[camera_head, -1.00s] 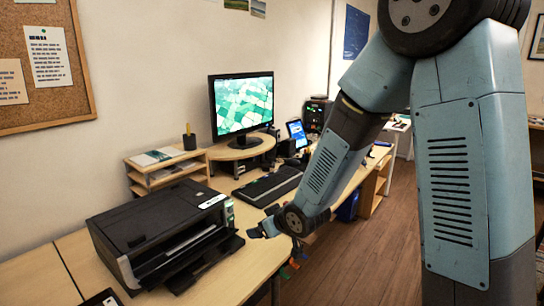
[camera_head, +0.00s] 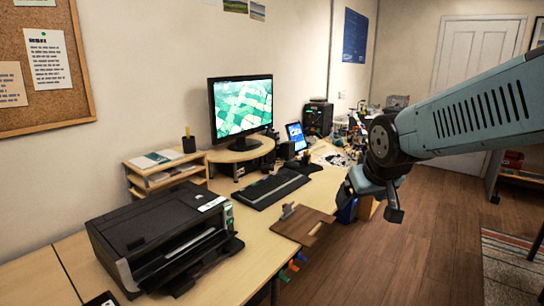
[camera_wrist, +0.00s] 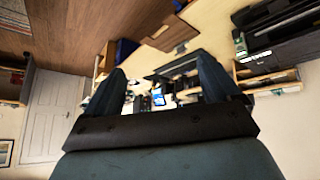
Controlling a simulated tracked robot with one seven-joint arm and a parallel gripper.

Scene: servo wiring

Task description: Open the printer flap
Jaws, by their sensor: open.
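The black printer (camera_head: 150,232) stands on the near left part of the desk. A dark tray-like panel (camera_head: 207,264) juts from its front, below the output slot; I cannot tell from here whether this is the flap. My gripper (camera_head: 372,198) is open and empty, in the air past the desk's right edge, well to the right of the printer and apart from it. In the wrist view, both fingers of my gripper (camera_wrist: 160,70) are spread with nothing between them. The printer (camera_wrist: 285,38) shows there at the upper right, partly cut off by the frame.
The desk also carries a keyboard (camera_head: 272,187), a monitor (camera_head: 241,107), a wooden paper shelf (camera_head: 165,172) and a brown clipboard (camera_head: 302,225) near the front edge. Small clutter (camera_head: 345,140) lies at the far end. The wood floor (camera_head: 400,265) on the right is open.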

